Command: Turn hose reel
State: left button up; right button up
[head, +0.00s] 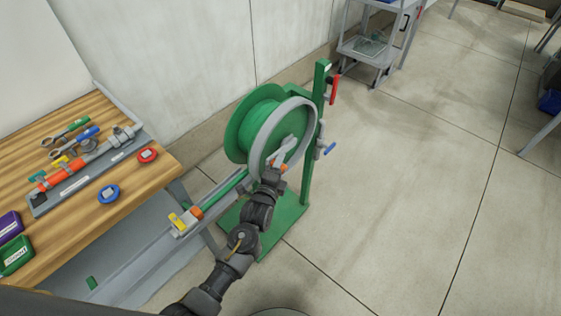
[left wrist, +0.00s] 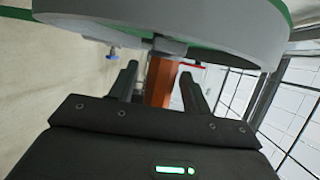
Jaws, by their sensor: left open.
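The green hose reel (head: 252,126) stands on a green post and base, with a grey wheel rim (head: 309,128) facing me. An orange crank handle (left wrist: 159,82) sticks out from the wheel toward my left gripper (head: 275,174). In the left wrist view, the two dark fingers of the left gripper (left wrist: 159,72) are open, one on each side of the handle, with gaps showing. The wheel's grey rim (left wrist: 180,28) fills the top of that view. In the head view my arm partly hides the handle. My right gripper is not in view.
A wooden bench (head: 75,225) with tools and a pipe assembly stands at the left. A grey rail (head: 150,262) runs from it toward the reel. A red lever (head: 333,89) and a blue valve handle (head: 328,149) sit by the post (head: 318,120). The floor to the right is clear.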

pick_arm(q)
jog(key=shift+x, duration=1.05)
grip_shut()
